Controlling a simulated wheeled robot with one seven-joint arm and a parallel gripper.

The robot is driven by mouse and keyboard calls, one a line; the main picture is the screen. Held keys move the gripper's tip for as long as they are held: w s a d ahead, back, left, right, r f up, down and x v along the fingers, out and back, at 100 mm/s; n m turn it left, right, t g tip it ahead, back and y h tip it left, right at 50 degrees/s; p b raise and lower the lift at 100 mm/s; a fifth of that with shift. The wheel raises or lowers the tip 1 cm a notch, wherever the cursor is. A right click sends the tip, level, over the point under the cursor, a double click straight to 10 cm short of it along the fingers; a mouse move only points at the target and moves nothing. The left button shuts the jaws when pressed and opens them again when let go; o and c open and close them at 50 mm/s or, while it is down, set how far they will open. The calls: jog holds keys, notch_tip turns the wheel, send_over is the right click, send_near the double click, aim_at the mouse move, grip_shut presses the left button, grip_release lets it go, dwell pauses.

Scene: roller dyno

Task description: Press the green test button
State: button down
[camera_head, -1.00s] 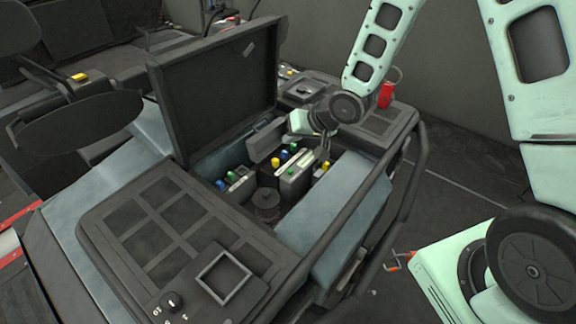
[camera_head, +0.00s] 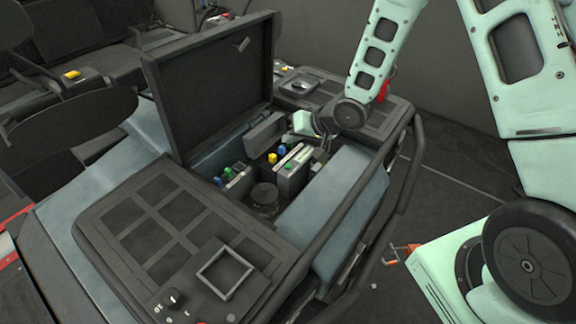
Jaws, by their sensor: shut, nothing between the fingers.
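Small green buttons or caps show inside the open bay of the dark machine: one on a block in the middle (camera_head: 286,166) and one at the left (camera_head: 228,172). I cannot tell from their size which is the test button. My gripper (camera_head: 318,162) is shut and empty, pointing down into the right side of the bay, just right of the middle block. Its fingertips are small and partly lost among the dark blocks, so I cannot tell whether they touch anything.
A raised dark lid (camera_head: 208,85) stands at the back left of the bay. Blue (camera_head: 283,149) and yellow (camera_head: 272,158) caps sit near the middle block. A grey-blue side panel (camera_head: 340,205) and a tubular rail (camera_head: 412,185) edge the right side.

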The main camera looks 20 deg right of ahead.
aim_at(288, 167)
notch_tip(288, 167, down, 7)
jog(key=b, duration=0.5)
dwell(1.8)
jog(key=shift+f+b, duration=0.3)
jog(key=shift+f, duration=0.15)
jog(key=shift+s+f+b, duration=0.25)
jog(key=shift+f+b, duration=0.1)
jog(key=shift+f, duration=0.15)
jog(key=shift+s+f+b, duration=0.25)
jog(key=shift+f+b, duration=0.05)
jog(key=shift+f, duration=0.15)
dwell(0.9)
jog(key=shift+r, duration=0.15)
jog(key=shift+w+r+p, duration=0.1)
jog(key=shift+r+p, duration=0.05)
jog(key=shift+p, duration=0.3)
jog(key=shift+r, duration=0.15)
jog(key=shift+w+r+p, duration=0.15)
jog(key=shift+r+p, duration=0.4)
jog(key=shift+p, duration=0.2)
notch_tip(288, 167, up, 4)
jog(key=p, duration=0.3)
jog(key=shift+w+r, duration=0.1)
jog(key=shift+w, duration=0.05)
